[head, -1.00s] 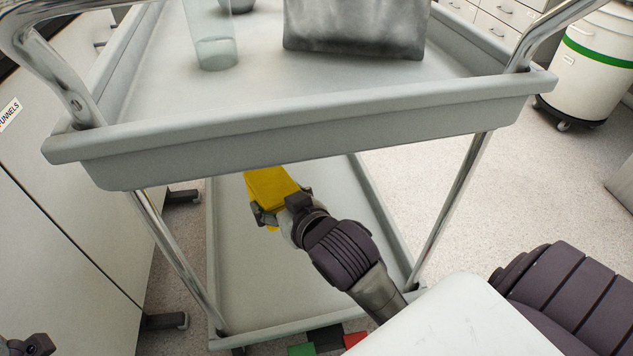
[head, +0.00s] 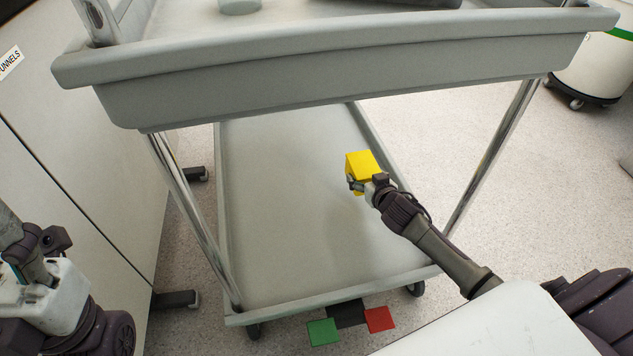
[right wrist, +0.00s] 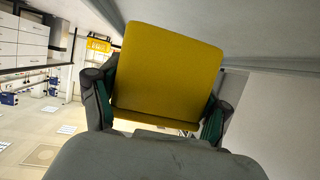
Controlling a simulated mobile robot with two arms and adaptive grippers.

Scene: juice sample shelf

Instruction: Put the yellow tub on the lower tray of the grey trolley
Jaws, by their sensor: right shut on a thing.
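The yellow tub (head: 362,163) is in my right gripper (head: 360,184), which reaches in under the upper tray of the grey trolley, over the right side of the lower tray (head: 290,225). In the right wrist view the yellow tub (right wrist: 168,75) fills the space between the two fingers of my right gripper (right wrist: 155,110), which touch its sides. I cannot tell whether the tub touches the lower tray. The lower tray looks empty otherwise. Part of my left arm (head: 45,290) shows at the left edge of the head view; its fingertips are not clear.
The upper tray (head: 330,75) of the trolley hangs above my right arm, with metal posts (head: 490,155) at the sides. Green (head: 323,332), black and red squares lie at the trolley's front edge. A cabinet (head: 80,150) stands at the left. A white drum (head: 595,70) is at the back right.

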